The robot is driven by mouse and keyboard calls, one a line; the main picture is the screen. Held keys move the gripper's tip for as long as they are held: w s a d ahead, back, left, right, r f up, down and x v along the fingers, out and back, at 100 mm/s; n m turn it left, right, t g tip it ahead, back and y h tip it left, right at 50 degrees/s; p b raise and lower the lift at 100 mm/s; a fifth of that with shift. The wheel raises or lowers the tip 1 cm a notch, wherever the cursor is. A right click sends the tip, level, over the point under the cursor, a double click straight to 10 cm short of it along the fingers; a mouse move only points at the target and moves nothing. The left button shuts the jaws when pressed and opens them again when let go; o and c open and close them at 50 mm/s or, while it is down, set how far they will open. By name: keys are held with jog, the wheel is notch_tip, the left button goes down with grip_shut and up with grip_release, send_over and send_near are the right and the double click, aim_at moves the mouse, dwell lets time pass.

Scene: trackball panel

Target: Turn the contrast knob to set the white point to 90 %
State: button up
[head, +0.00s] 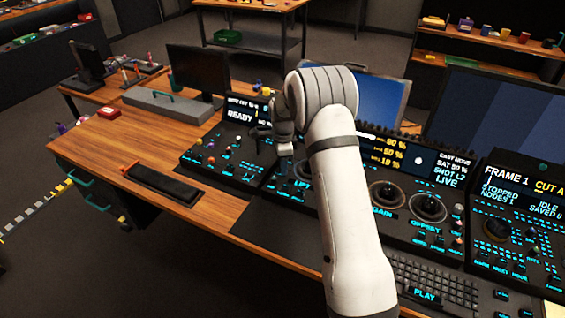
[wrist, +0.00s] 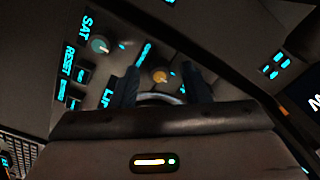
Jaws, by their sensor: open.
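My gripper (head: 284,151) is over the left part of the trackball panel (head: 470,206) in the head view. In the wrist view its two dark fingers (wrist: 160,84) are apart. A small tan knob (wrist: 160,77) shows between them, beyond the tips; I cannot tell whether they touch it. The label beside this knob is too small to read for sure, so I cannot confirm it is the contrast knob. A grey knob (wrist: 100,44) by the SAT label stands to its left. The panel display (head: 392,152) shows yellow lines of 90 %, 60 % and 10 %, their names partly hidden by my arm.
Trackballs in rings (head: 427,208) stand right of my arm. A left panel (head: 225,150) reads READY, and a right panel (head: 520,215) reads FRAME 1. A keyboard (head: 435,284) lies in front. Monitors (head: 378,98) rise behind. Bare wooden desk (head: 110,150) is at left.

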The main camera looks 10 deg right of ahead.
jog(key=shift+c, duration=0.2)
grip_shut()
dwell(0.3)
